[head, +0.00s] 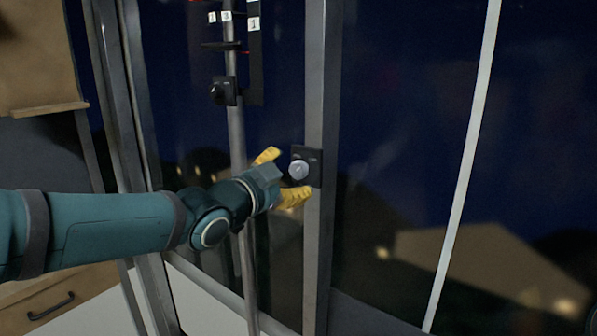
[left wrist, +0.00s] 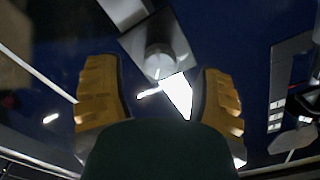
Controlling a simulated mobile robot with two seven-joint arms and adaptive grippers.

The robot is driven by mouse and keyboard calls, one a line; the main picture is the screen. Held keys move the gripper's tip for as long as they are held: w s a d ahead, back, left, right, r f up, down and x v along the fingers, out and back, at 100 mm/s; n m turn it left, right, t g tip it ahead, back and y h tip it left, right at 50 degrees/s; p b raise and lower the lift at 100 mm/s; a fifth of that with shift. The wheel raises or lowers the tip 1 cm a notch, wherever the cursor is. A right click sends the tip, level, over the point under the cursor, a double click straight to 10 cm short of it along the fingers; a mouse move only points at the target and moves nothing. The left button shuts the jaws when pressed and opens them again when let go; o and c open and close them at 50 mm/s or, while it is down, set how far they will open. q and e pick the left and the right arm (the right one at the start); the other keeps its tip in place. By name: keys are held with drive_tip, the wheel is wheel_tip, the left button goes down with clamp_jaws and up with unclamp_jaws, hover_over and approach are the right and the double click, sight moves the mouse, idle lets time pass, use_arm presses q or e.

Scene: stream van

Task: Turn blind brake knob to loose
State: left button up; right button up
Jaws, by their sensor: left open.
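A round silver knob (head: 299,169) sits on a black square plate (head: 313,158) fixed to a grey upright post. I take it to be the blind brake knob; its label cannot be read. My left gripper (head: 289,173) is open, with one yellow finger above and left of the knob and the other below it. In the left wrist view the knob (left wrist: 160,62) shows just beyond the two spread fingers (left wrist: 159,92), roughly centred between them. I cannot tell whether a finger touches it. My right gripper is not in view.
A second black knob (head: 218,93) on a small box is on a thinner pole to the upper left. White number tags (head: 226,16) are above it. Dark window glass (head: 400,150) lies behind the posts. A wooden drawer (head: 60,300) is at the lower left.

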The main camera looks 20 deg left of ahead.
sight(295, 171)
use_arm(q)
drive_tip(key=shift+x, duration=1.75)
drive_tip(key=shift+c, duration=0.2)
clamp_jaws()
